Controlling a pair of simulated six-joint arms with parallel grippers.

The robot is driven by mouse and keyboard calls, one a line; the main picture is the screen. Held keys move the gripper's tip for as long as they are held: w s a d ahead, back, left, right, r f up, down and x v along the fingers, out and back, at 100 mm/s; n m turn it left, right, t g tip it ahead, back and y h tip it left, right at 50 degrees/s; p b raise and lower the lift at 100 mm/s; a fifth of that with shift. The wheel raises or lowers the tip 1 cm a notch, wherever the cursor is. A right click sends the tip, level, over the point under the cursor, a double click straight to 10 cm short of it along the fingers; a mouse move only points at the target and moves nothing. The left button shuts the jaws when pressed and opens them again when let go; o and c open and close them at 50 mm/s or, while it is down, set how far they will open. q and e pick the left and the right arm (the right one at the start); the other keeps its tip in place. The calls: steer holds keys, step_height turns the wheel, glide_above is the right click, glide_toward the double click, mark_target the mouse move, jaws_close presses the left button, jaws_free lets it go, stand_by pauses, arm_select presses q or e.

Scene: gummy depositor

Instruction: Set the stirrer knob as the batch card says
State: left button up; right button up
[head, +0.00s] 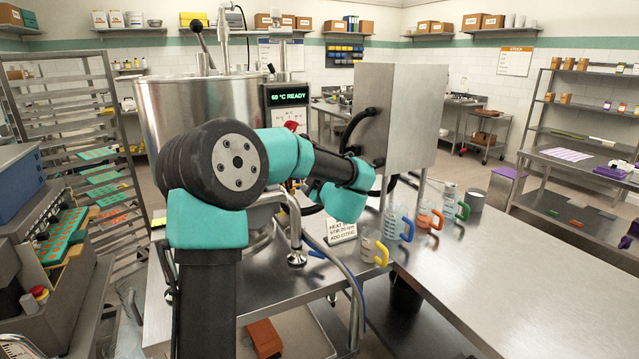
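The control box (287,108) beside the steel kettle (200,105) has a green display (289,97) reading 60 °C READY. Below the display is a pale panel with small marks, too small to read. I cannot make out the stirrer knob; my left arm covers the area below the panel. The batch card (342,231) stands on the table, partly covered by my arm; its lines seem to read HEAT, STIR 20 rpm and ADD CITRIC. My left arm reaches from the lower left toward the kettle front; its fingers are hidden. My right gripper is out of view.
Several jugs with coloured handles, among them a yellow-handled one (373,249), stand right of the card on the steel table (490,270). A steel cabinet (398,115) stands behind them. A tray rack (75,130) is at left. The table's right part is clear.

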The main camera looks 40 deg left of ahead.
arm_select(q)
steer(key=v, duration=0.4)
stand_by(0.4)
steer(key=w+d+f+m+t+h, duration=0.3)
steer(key=d+f+m, duration=0.15)
steer(key=f, duration=0.45)
steer(key=w+d+f+m+t+h, duration=0.25)
steer(key=f+m, duration=0.25)
steer(key=f, duration=0.3)
steer(key=s+d+f+m+g+h, duration=0.1)
steer(key=d+f+m+h, duration=0.3)
steer(key=f, duration=0.5)
steer(key=s+d+f+m+h, duration=0.2)
steer(key=d+f+m+h, duration=0.15)
steer(key=d+f, duration=0.35)
steer(key=s+d+f+m+g+h, duration=0.3)
steer(key=s+d+f, duration=0.4)
steer(key=s+f, duration=0.3)
steer(key=s+d+f+m+g+h, duration=0.4)
steer(key=s+d+f+g, duration=0.3)
steer(key=s+f, duration=0.3)
steer(key=s, duration=0.3)
steer(key=shift+h, duration=0.4)
